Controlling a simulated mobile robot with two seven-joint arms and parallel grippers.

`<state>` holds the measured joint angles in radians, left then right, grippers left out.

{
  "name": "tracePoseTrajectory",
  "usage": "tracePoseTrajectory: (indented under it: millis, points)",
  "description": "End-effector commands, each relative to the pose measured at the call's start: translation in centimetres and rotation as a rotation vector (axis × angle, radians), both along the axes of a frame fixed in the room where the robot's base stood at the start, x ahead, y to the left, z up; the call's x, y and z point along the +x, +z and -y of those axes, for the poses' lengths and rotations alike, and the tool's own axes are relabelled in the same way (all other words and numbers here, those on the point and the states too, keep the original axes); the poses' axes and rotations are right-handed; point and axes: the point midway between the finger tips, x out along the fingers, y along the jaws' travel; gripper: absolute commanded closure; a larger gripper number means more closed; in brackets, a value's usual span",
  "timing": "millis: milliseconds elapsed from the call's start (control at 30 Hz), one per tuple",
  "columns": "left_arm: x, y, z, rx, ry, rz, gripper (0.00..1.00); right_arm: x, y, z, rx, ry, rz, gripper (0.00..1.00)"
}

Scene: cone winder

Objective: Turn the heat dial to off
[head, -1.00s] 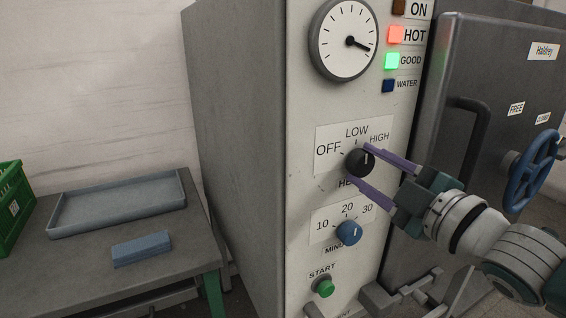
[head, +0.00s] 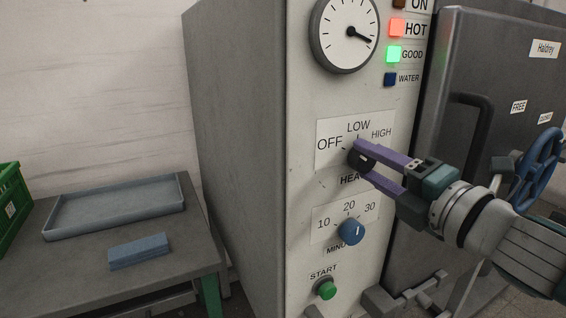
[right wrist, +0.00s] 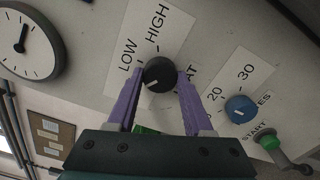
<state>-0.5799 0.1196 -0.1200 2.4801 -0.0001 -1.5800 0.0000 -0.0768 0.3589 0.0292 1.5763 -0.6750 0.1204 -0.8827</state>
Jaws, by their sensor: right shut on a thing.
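The black heat dial (head: 363,158) sits on the white control panel below the OFF, LOW and HIGH label (head: 357,135). My right gripper (head: 359,156) is shut on the dial, with one purple finger on each side. In the right wrist view the dial (right wrist: 160,72) shows between the fingertips. Its white mark points to the lower left, away from HIGH and past LOW, towards the OFF side. The word OFF is hidden in that view, and the mark is mostly covered in the head view. My left gripper is not in view.
Below the heat dial are a blue minutes dial (head: 351,231) and a green start button (head: 326,290). A round gauge (head: 345,35) and indicator lights are above. A door with a blue handwheel (head: 537,170) stands at right. A table with a grey tray (head: 115,208) is at left.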

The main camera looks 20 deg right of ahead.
Motion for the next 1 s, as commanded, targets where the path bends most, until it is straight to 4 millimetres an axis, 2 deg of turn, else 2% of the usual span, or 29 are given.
tracePoseTrajectory:
  millis: [300, 800, 833, 1000]
  points:
    - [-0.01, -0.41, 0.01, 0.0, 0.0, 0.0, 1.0, 0.0, 0.0, -0.02, -0.106, 0.001, 0.009, 1.0]
    - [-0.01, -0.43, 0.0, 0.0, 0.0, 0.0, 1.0, 0.0, 0.02, -0.02, -0.123, 0.001, 0.01, 1.0]
    - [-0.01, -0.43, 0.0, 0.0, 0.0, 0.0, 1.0, 0.0, 0.02, -0.02, -0.123, 0.001, 0.01, 0.47]
    - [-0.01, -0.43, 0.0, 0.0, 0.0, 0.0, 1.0, 0.0, 0.02, -0.01, -0.121, 0.001, 0.01, 0.28]
